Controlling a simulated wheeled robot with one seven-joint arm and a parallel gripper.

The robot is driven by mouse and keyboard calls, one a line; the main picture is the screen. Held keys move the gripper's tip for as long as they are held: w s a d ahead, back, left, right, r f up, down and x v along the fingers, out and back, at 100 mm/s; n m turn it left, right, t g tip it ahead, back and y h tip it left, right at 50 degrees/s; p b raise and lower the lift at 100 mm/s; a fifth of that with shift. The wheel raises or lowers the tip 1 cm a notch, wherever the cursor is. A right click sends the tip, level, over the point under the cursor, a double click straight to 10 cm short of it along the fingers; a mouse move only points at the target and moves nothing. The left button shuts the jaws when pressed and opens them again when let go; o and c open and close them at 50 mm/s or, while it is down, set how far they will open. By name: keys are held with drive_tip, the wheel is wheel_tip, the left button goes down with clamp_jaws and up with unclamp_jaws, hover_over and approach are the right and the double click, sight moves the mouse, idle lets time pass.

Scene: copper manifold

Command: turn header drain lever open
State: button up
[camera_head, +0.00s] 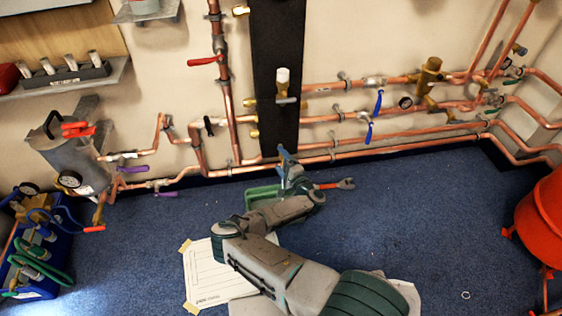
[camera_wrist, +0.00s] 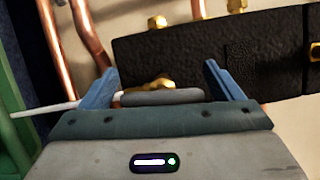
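My gripper (camera_head: 287,163) is at the foot of the black upright board (camera_head: 279,75), low over the floor. In the wrist view its two blue fingers stand wide apart with my gripper (camera_wrist: 161,85) open. A brass fitting (camera_wrist: 155,82) shows between and beyond the fingers, against the black board (camera_wrist: 215,50). A grey rounded bar (camera_wrist: 162,97) lies across in front of it. I cannot tell whether this bar is the drain lever or a part of my gripper. No contact with a finger is clear. In the head view my arm hides this spot.
Copper pipes (camera_head: 380,135) run along the wall, with blue levers (camera_head: 369,132), a red lever (camera_head: 203,61) and purple levers (camera_head: 131,169).

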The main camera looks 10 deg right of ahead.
drive_tip(key=p+v, duration=0.2)
drive_tip(key=v, duration=1.1)
drive_tip(key=shift+s+d, duration=0.2)
drive_tip(key=shift+s, duration=0.1)
drive_tip(key=shift+f, duration=0.1)
drive_tip(key=shift+c, duration=0.3)
